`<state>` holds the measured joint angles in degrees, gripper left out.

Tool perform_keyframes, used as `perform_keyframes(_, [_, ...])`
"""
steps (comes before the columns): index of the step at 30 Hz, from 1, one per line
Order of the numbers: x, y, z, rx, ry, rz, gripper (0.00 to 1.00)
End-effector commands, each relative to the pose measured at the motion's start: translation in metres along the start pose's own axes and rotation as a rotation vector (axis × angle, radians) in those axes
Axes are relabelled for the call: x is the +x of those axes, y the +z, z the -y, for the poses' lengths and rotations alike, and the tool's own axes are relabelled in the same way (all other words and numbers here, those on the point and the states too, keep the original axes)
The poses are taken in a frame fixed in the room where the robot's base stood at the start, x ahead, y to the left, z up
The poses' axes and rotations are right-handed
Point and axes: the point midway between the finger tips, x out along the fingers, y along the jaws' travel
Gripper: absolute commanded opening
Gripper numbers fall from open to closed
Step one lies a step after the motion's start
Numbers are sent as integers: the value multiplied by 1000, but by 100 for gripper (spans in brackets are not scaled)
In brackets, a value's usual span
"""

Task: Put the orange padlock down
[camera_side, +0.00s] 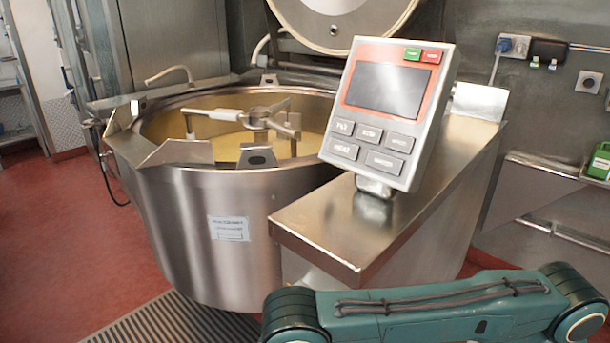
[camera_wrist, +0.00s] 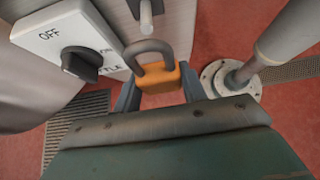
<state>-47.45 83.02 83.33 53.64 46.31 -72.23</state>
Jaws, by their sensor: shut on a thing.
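The orange padlock (camera_wrist: 160,79) shows in the wrist view, with its grey shackle pointing up and away. My gripper (camera_wrist: 163,90) is shut on the padlock's body, one finger on each side. The padlock is held above the red floor, in front of a white switch panel. Its shackle looks close to the panel's edge, but I cannot tell if they touch. Neither the padlock nor my gripper shows in the side view, where only my arm is visible at the bottom right.
The switch panel (camera_wrist: 60,33) has a black rotary knob (camera_wrist: 82,63). A metal post with a round floor flange (camera_wrist: 228,80) stands right of my gripper. The steel kettle (camera_side: 240,230) and tilted control panel (camera_side: 388,110) fill the side view. A floor grate (camera_side: 170,320) lies below.

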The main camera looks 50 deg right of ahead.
Motion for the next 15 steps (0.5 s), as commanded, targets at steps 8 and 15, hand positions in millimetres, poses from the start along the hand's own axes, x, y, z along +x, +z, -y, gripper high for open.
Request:
perform_keyframes(8, [-1,0,0,0,0,0,18])
perform_keyframes(15, [-6,4,-4,-3,9,-1,18])
